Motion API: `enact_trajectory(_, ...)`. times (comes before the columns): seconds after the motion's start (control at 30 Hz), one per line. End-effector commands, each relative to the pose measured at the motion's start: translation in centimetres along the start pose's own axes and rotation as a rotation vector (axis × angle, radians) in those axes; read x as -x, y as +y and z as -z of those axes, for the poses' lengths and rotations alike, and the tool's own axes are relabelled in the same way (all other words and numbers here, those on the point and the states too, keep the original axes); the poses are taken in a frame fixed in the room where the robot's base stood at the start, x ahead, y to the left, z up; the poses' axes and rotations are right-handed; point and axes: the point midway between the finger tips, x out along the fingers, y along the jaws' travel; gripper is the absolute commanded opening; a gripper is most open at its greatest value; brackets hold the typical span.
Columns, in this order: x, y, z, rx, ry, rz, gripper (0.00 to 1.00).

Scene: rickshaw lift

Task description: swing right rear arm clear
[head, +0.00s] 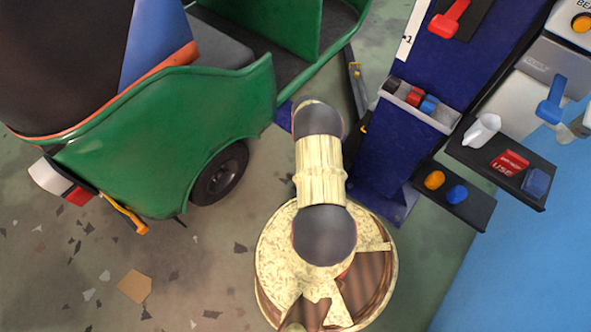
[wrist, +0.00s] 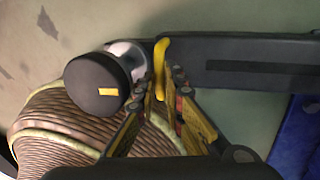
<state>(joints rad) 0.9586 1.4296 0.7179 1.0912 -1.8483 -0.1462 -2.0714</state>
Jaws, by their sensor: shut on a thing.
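In the wrist view, my gripper (wrist: 165,92) is shut on an upright yellow handle (wrist: 161,55). The handle stands at the side of a long black lift arm (wrist: 245,62), which runs off to the right. A round black pad (wrist: 97,84) with a yellow mark sits at the arm's left end, beside my fingers. In the head view, my own arm hides my gripper. A dark lift arm (head: 356,85) shows between the green rickshaw (head: 165,130) and the blue column; I cannot tell whether it is the same one.
The blue lift column (head: 405,130) stands right of my arm, with a small tool tray (head: 422,104) on it. Black shelves (head: 495,155) with coloured items are farther right. The rickshaw's wheel (head: 220,175) is close on the left.

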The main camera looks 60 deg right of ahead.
Motion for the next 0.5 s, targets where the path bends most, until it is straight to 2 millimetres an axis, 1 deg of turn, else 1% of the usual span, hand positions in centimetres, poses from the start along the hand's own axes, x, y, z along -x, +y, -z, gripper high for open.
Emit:
enact_trajectory(0.03, -0.11, 0.35, 0.25, 0.002, 0.003, -0.006, 0.00)
enact_trajectory(0.17, -0.11, 0.35, 0.25, 0.001, 0.003, -0.006, 0.00)
enact_trajectory(0.2, -0.11, 0.35, 0.25, 0.001, 0.003, -0.006, 0.11)
enact_trajectory(0.3, -0.11, 0.32, 0.24, 0.000, 0.003, -0.005, 0.16)
enact_trajectory(0.33, -0.10, 0.29, 0.22, 0.000, 0.003, -0.005, 0.18)
enact_trajectory(0.5, -0.06, 0.16, 0.12, 0.000, 0.002, -0.002, 0.18)
